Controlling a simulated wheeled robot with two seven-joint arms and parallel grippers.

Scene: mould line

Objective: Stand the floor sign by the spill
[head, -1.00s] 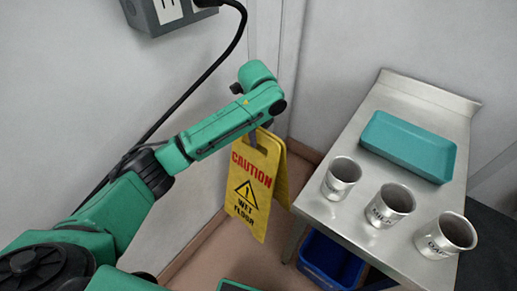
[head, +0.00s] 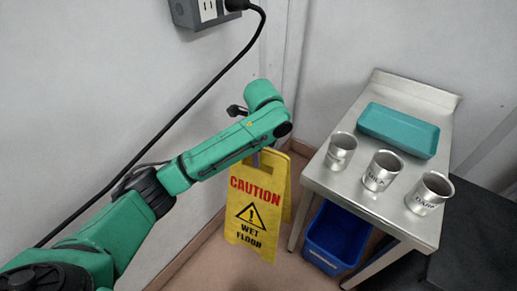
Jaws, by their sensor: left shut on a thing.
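The yellow floor sign (head: 256,212), with "CAUTION WET FLOOR" on its face, hangs upright below the end of my left arm, left of the steel table. My left gripper (head: 256,158) is shut on the sign's top edge; its fingers are mostly hidden behind the arm. The sign's two panels show slightly apart. I cannot tell whether its lower edge touches the floor. The spill is not visible in this view. My right gripper is not in view.
A steel table (head: 385,215) on the right holds a teal tray (head: 399,130) and three metal cups, one of them in the middle (head: 382,171). A blue bin (head: 336,238) stands below it. A black cable runs along the wall from an outlet box (head: 205,11).

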